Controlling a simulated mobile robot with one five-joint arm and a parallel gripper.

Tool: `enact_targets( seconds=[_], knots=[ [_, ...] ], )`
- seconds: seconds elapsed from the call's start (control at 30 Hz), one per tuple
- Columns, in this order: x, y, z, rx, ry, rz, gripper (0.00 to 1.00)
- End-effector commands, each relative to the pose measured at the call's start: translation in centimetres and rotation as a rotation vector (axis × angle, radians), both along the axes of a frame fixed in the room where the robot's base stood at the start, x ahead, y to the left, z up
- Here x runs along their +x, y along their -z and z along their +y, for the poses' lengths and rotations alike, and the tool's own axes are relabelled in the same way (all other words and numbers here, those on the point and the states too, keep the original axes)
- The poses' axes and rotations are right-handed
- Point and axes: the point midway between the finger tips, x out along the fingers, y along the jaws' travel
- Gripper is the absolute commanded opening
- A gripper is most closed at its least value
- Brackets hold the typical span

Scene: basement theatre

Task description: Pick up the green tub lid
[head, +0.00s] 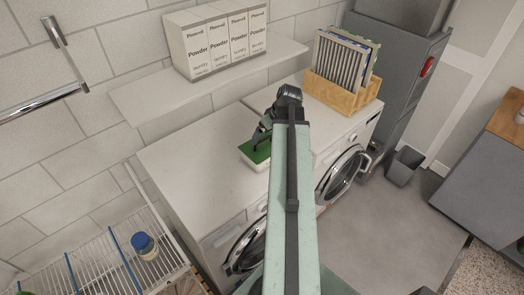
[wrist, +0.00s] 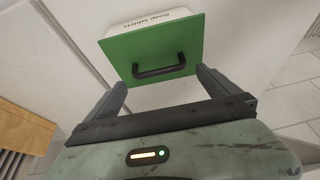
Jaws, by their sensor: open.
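The green tub lid (wrist: 150,45) is a flat green square with a black handle (wrist: 158,70) in the wrist view. It sits on a white tub (wrist: 146,21) with printed lettering. In the head view the green lid (head: 259,153) and white tub (head: 253,164) stand on the white counter top, partly hidden by my arm. My gripper (wrist: 162,83) is open, its two dark fingers apart on either side of the handle's near side, with nothing between them. In the head view my gripper (head: 262,138) is over the lid; whether it touches the lid is unclear.
White Powder boxes (head: 217,40) stand on a wall shelf (head: 205,82) above the counter. A wooden crate (head: 340,94) with upright panels stands at the counter's right end. Washing machines (head: 343,173) are below. The counter (head: 190,160) left of the tub is clear.

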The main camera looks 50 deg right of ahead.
Motion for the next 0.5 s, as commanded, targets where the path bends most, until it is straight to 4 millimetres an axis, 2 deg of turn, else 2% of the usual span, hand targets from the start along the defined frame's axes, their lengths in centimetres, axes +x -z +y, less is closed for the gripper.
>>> enact_targets(
  seconds=[0.03,0.17,0.4,0.5],
  knots=[
    [0.1,0.6,0.0,0.0,0.0,0.0,1.0],
    [0.3,0.9,0.0,0.0,0.0,0.0,1.0],
    [1.7,4.8,-0.3,0.0,-0.001,0.0,1.0],
    [2.1,5.5,-0.2,0.0,0.0,0.0,1.0]
  ],
)
